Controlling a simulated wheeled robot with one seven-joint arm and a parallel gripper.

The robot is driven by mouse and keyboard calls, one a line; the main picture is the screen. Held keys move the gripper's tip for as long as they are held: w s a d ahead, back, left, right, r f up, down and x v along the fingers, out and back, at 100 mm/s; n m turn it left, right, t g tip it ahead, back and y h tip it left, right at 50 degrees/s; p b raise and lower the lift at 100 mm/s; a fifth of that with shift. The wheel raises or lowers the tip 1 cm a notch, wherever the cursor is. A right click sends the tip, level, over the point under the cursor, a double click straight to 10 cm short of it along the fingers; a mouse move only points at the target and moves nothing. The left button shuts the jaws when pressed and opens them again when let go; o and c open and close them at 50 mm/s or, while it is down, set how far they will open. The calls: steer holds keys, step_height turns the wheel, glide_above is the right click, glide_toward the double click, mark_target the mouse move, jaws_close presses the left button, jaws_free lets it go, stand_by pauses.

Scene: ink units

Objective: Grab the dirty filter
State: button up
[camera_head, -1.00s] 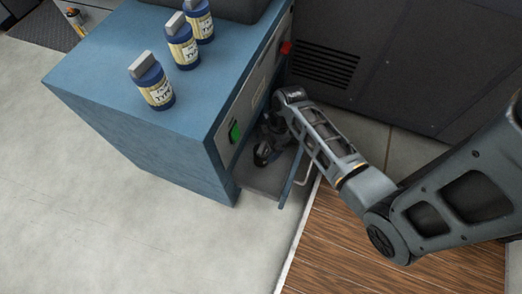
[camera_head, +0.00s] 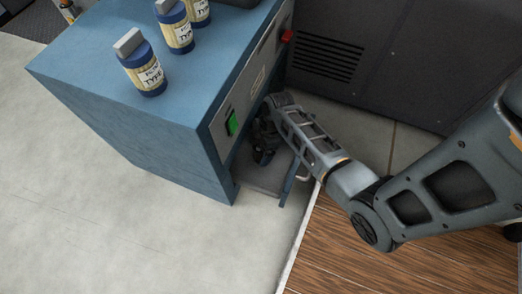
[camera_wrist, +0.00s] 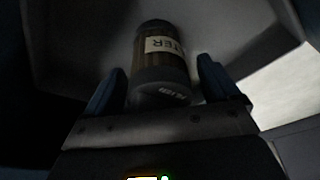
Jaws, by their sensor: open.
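The filter (camera_wrist: 160,68) is a dark cylinder with a pale label reading "TER", in the wrist view, inside the dim compartment of the blue cabinet (camera_head: 165,155). My gripper (camera_wrist: 162,80) is open, with one blue finger on each side of the filter; gaps show between the fingers and its sides. In the head view my gripper (camera_head: 264,142) reaches into the open lower compartment, where the filter is hidden.
A green switch (camera_head: 232,123) and a red button (camera_head: 287,36) are on the front. A dark vented unit (camera_head: 328,55) stands behind.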

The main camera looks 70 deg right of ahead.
steer(key=c, duration=1.2)
steer(key=shift+r, duration=0.1)
